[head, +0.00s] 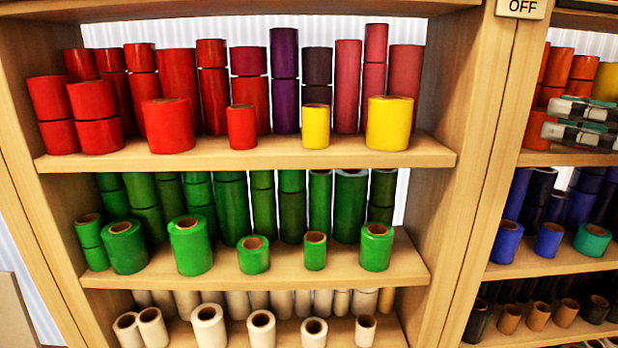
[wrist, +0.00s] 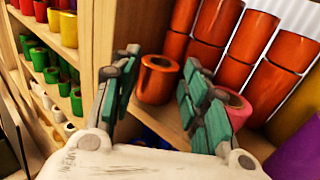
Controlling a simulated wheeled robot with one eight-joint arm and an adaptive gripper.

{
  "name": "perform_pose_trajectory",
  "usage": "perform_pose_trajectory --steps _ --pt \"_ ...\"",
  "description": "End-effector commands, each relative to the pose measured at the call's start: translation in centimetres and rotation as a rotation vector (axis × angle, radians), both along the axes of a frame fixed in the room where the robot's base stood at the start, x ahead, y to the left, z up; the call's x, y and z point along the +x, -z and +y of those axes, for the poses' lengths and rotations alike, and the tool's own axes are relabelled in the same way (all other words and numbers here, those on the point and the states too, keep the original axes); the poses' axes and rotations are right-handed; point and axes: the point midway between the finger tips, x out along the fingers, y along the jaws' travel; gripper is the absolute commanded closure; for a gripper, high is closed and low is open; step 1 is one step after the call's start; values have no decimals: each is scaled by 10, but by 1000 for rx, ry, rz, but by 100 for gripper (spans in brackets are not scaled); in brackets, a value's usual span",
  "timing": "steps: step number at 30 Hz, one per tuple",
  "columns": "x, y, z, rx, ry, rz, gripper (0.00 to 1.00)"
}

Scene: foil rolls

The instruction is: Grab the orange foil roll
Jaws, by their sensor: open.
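In the wrist view a single orange foil roll (wrist: 158,82) stands upright at the shelf's front, its brown core showing on top. My gripper (wrist: 160,65) is open, with teal-padded fingers on either side of this roll in the picture; I see no clear contact. Taller orange stacks (wrist: 225,40) stand behind and to the right. In the head view my gripper (head: 583,121) enters from the right edge, in front of the right shelf. An orange roll (head: 535,130) shows just left of its fingertips, and orange stacks (head: 558,66) stand behind.
A pink roll (wrist: 236,106) sits partly behind my right finger, with a purple roll (wrist: 300,157) farther right. A wooden upright (head: 480,130) stands left of this shelf. The left bookcase holds red, yellow (head: 389,123), green and white rolls. Blue rolls (head: 507,242) stand one shelf below.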

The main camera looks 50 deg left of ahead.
Motion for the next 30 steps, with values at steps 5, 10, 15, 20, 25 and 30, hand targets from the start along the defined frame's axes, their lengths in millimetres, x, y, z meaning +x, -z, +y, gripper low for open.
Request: perform_pose_trajectory --steps 5,10,15,20,25,30 --pt "3 0 23 0 -2 0 58" --pt "4 1 28 0 1 0 58" --pt "4 1 28 0 1 0 65" --pt "4 1 28 0 1 0 89" --pt "4 1 28 0 1 0 89" --pt "4 -1 28 0 1 0 89"
